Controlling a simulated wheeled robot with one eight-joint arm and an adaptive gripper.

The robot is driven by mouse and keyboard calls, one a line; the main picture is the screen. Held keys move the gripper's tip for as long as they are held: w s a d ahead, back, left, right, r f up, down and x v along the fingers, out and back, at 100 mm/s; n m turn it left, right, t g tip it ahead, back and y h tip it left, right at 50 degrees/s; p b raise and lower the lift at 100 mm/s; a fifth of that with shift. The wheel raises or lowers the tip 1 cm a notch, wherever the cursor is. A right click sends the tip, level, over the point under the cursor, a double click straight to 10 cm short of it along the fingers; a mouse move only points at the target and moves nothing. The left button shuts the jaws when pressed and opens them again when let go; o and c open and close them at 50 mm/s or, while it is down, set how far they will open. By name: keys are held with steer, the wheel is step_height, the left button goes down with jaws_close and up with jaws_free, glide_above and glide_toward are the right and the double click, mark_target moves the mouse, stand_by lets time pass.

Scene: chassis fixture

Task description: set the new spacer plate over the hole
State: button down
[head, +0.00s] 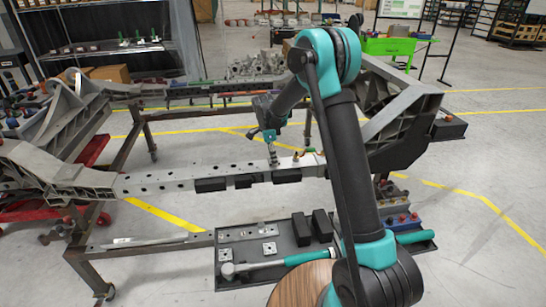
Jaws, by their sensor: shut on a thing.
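My gripper (272,158) is at the grey chassis beam (160,184), right of its middle, with the fingers pointing down. It is shut on a small metal part, too small and partly hidden to tell if it is a spacer plate. I cannot tell whether that part touches the beam. Several dark holes show along the beam's top and face.
The tray also holds two black blocks (312,228) and a teal-handled hammer (275,264). Black blocks (211,185) sit along the beam's front face. Small fittings (301,155) stand on the beam just right of my gripper. A round wooden top (300,285) is at the bottom.

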steer(key=c, duration=0.8)
jaws_free()
steer(key=shift+r, duration=4.5)
